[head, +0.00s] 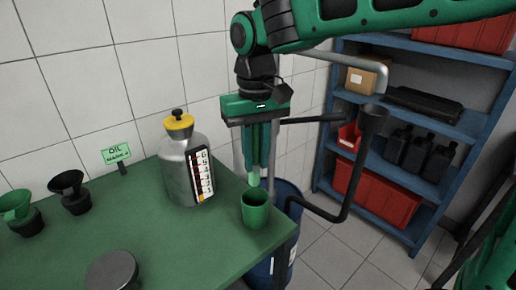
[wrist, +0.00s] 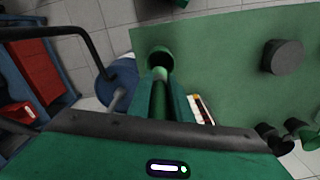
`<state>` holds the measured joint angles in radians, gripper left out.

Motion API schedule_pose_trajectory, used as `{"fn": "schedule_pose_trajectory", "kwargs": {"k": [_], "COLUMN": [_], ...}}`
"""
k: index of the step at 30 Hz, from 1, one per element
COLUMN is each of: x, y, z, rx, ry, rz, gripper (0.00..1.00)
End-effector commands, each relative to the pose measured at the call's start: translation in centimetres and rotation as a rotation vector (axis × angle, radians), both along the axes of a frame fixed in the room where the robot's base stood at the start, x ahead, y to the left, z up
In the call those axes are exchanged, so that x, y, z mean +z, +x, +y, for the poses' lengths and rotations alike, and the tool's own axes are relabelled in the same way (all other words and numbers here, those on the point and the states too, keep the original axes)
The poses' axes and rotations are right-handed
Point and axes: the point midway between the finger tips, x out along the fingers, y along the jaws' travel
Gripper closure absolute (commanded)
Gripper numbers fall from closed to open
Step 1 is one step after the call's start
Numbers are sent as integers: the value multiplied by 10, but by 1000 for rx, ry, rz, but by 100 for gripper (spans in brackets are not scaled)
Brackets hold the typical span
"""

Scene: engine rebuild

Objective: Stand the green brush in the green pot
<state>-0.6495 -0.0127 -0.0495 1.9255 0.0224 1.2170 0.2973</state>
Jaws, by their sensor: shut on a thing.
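The green pot (head: 256,212) stands upright near the right corner of the green table. It also shows in the wrist view (wrist: 160,53), beyond the fingertips. My gripper (head: 257,165) points down and is shut on the green brush (head: 253,180). The brush's pale green lower end shows just below the fingers and appears slightly above the pot's rim. In the wrist view the brush (wrist: 159,74) points at the pot's opening and overlaps its near edge. The fingers hide most of the brush. I cannot tell whether its end is exactly over the opening.
A metal bottle with a yellow cap (head: 182,165) stands left of the pot. A round grey lid (head: 112,272), funnels (head: 70,190) and an oil sign (head: 117,155) are farther left. A blue drum (head: 285,205) and an upright stand with a dark crank-shaped pipe (head: 362,150) are beyond the table's right edge.

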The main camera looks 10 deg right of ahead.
Motion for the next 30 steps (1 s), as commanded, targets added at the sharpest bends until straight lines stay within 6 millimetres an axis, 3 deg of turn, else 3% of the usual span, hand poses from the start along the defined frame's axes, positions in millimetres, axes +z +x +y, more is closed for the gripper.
{"fn": "schedule_pose_trajectory", "kwargs": {"k": [30], "x": [-70], "y": [-1], "z": [0], "rx": [0], "ry": [-2], "rz": [2], "gripper": [100]}}
